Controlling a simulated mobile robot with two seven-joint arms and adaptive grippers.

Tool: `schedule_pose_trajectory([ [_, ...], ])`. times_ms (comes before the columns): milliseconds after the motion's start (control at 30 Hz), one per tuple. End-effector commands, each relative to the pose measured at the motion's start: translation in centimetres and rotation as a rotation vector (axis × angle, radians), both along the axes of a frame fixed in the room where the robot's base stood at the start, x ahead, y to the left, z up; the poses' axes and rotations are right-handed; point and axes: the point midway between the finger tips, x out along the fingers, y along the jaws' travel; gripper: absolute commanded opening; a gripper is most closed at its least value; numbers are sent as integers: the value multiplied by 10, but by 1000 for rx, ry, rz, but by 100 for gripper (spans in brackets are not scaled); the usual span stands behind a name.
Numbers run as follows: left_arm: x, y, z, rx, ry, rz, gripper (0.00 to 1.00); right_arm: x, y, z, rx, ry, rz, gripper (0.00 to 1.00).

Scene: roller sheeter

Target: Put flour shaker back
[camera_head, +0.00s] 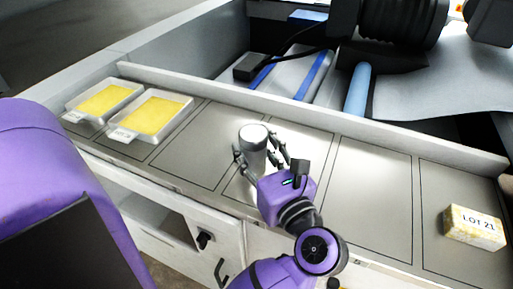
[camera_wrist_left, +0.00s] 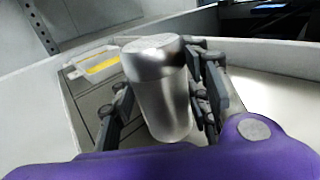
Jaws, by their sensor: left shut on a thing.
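The flour shaker (camera_head: 253,135) is a silver metal cylinder with a lighter lid. It is upright over the middle of the marked steel shelf in the head view. It also shows large in the left wrist view (camera_wrist_left: 164,105), between the fingers and nearly upright in the picture. My left gripper (camera_head: 260,158) is shut on its sides, with fingers left and right of it. The base is partly hidden, so I cannot tell whether it touches the shelf. My right gripper is not in view.
Two trays of yellow material (camera_head: 107,100) (camera_head: 155,115) with labels sit at the shelf's left. A yellow block labelled LOT 21 (camera_head: 474,228) sits at the right. A raised rail (camera_head: 330,122) runs behind. Outlined panels right of the shaker are bare.

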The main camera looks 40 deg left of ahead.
Motion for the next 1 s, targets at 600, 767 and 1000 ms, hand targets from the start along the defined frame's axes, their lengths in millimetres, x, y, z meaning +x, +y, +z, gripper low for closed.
schedule_pose_trajectory([
  [600, 0, 0, 4, 0, -1, -1, 62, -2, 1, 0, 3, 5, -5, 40],
  [767, -11, -24, -3, -6, 4, -3, 62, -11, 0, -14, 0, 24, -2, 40],
  [1000, -36, -71, -3, -5, 6, -2, 62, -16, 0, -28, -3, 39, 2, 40],
])
